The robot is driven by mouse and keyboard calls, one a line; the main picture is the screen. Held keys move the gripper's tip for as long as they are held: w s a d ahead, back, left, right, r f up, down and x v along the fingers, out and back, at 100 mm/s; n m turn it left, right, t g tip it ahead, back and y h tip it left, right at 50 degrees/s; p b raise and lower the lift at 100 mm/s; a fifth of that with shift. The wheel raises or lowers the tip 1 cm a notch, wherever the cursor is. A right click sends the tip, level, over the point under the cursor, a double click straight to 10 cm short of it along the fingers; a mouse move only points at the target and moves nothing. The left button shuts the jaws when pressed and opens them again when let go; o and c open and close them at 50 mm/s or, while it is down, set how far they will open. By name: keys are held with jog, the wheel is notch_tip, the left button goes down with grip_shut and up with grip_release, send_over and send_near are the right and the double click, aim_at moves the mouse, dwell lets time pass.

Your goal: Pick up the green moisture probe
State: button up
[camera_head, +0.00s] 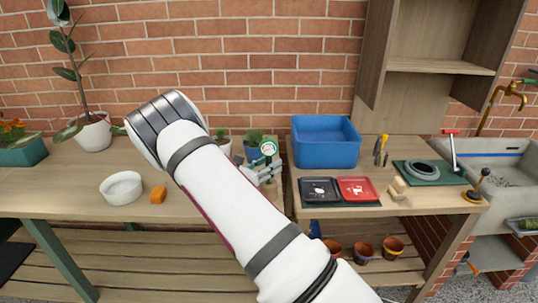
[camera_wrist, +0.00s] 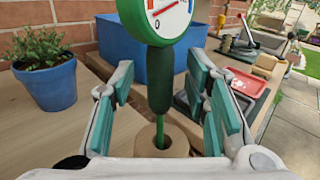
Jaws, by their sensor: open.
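The green moisture probe (camera_wrist: 160,78) stands upright in the wrist view, with a round white dial and green rim at its top. Its thin stem goes down into a round tan holder (camera_wrist: 178,140) on the table. My gripper (camera_wrist: 165,98) is open, with one pad on each side of the probe's dark green handle and a gap showing on both sides. In the head view the probe's dial (camera_head: 268,146) shows above my gripper (camera_head: 262,173). My gripper and arm partly hide the holder there.
A blue bin (camera_head: 325,145) stands behind and to the right. Black (camera_head: 320,190) and red (camera_head: 358,190) trays lie in front of it. A blue potted plant (camera_wrist: 46,85) stands left of the probe.

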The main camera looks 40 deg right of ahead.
aim_at(269, 140)
jog(key=shift+d, duration=0.2)
grip_shut()
notch_tip(269, 140, up, 17)
jog(key=p, duration=0.6)
jog(key=shift+f, duration=0.2)
jog(key=shift+r, duration=0.65)
